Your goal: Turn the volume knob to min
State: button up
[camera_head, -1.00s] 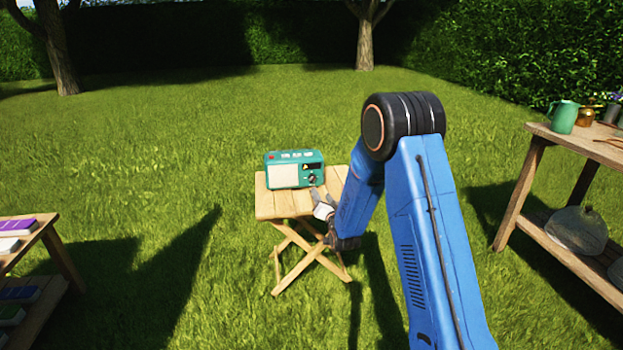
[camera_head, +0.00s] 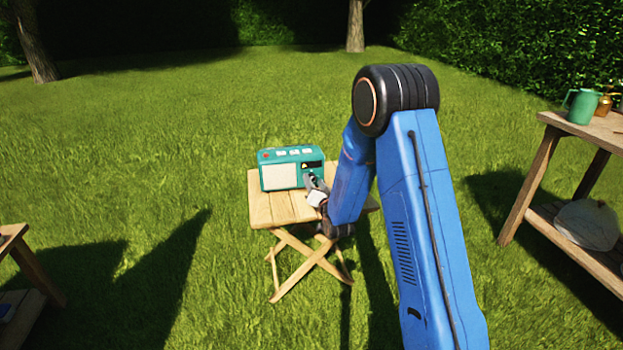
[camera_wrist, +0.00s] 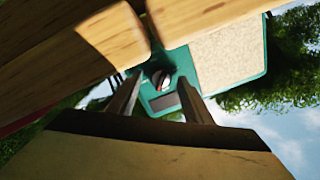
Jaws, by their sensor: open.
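A teal radio (camera_head: 286,169) with a cream front panel stands upright on a small folding wooden table (camera_head: 262,210). In the wrist view the radio (camera_wrist: 262,45) appears turned over, with its dark round knob (camera_wrist: 163,80) between my two fingers. A pale mark shows on the knob's face. My gripper (camera_head: 313,184) is open, in front of the right side of the radio's face, and partly hides that area in the head view. In the wrist view its fingertips (camera_wrist: 160,85) lie either side of the knob; I cannot tell whether they touch it.
A wooden shelf table (camera_head: 560,123) at the right holds a green jug (camera_head: 582,106) and an amber container (camera_head: 605,104), with a glass dome (camera_head: 588,224) below. Another wooden stand (camera_head: 12,240) is at the lower left. Open grass lies around the folding table.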

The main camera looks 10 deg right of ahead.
jog(key=shift+w, duration=0.2)
jog(key=c, duration=1.1)
jog(key=shift+o, duration=0.2)
jog(key=n, duration=0.3)
jog(key=shift+a+n, duration=0.1)
jog(key=shift+n, duration=0.3)
jog(key=shift+n+g, duration=0.3)
jog(key=shift+n, duration=1.4)
jog(key=shift+h, duration=0.3)
